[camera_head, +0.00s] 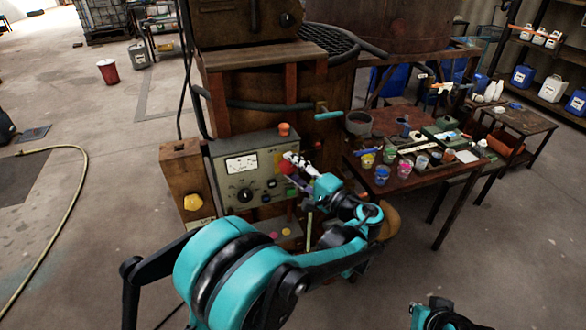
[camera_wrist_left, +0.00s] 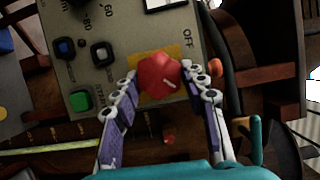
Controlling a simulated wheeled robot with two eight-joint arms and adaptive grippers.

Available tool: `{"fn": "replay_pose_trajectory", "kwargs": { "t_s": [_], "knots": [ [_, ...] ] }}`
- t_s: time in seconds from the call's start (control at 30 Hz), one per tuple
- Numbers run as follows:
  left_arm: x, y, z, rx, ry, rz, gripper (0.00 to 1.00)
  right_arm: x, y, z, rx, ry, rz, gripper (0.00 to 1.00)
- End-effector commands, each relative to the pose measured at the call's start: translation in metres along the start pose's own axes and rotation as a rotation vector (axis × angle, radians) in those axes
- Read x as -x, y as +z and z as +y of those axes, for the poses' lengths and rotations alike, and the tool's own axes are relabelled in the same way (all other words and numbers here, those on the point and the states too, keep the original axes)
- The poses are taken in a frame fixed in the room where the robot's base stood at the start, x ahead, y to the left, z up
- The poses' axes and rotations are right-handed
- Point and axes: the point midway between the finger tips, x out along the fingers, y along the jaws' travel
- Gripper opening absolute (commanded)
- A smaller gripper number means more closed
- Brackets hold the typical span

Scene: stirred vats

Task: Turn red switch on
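The red switch (camera_wrist_left: 158,75) is a faceted red knob on a yellow plate of the grey control panel (camera_head: 230,178), with the word OFF beside it. A small white mark shows on the knob. My left gripper (camera_wrist_left: 159,71) has one fingertip on each side of the knob, and both tips appear to touch it. In the head view the red switch (camera_head: 287,168) is partly hidden behind the fingers of my left gripper (camera_head: 297,165). Only a teal and black part of my right arm shows at the bottom edge; its fingers are not visible.
The panel also carries a dial meter (camera_head: 241,165), a black knob (camera_head: 244,195) and a green button (camera_wrist_left: 80,100). A yellow button (camera_head: 193,202) is on a brown box at its left. A table (camera_head: 440,177) with paint cups stands at the right. Floor in front is open.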

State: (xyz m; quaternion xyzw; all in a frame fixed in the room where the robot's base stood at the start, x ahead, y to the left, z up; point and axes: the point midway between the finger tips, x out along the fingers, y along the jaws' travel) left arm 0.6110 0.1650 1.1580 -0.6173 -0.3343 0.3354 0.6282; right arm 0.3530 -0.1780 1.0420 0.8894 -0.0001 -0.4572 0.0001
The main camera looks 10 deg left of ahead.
Motion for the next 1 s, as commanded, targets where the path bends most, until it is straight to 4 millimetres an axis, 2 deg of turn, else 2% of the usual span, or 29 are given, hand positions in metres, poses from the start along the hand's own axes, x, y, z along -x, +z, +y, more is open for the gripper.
{"fn": "replay_pose_trajectory", "kwargs": {
  "t_s": [0.03,0.07,0.37,0.47,0.57,0.9,1.0],
  "knots": [
    [0.0,0.0,0.0,0.0,0.001,0.001,0.55,0.0,0.0,0.0,0.0,0.0,0.0,0.0],
    [0.0,0.0,0.0,0.0,0.001,0.001,0.63,0.0,0.0,0.0,0.0,0.0,0.0,0.0],
    [0.001,0.0,0.0,0.0,0.0,0.0,0.63,0.0,0.0,0.0,0.0,0.0,0.0,0.0],
    [0.006,0.0,0.0,0.0,0.0,0.001,0.63,0.0,0.0,0.0,0.0,0.0,0.0,0.0],
    [0.021,-0.001,0.0,0.001,0.0,0.004,0.63,0.0,0.0,0.0,0.0,0.0,0.0,0.0],
    [0.094,-0.001,0.0,0.0,0.0,0.004,0.63,0.0,0.0,0.0,0.0,0.0,0.0,0.0],
    [0.108,-0.001,0.0,0.0,0.0,0.003,0.63,0.0,0.0,0.0,0.0,0.0,0.0,0.0]
  ]
}}
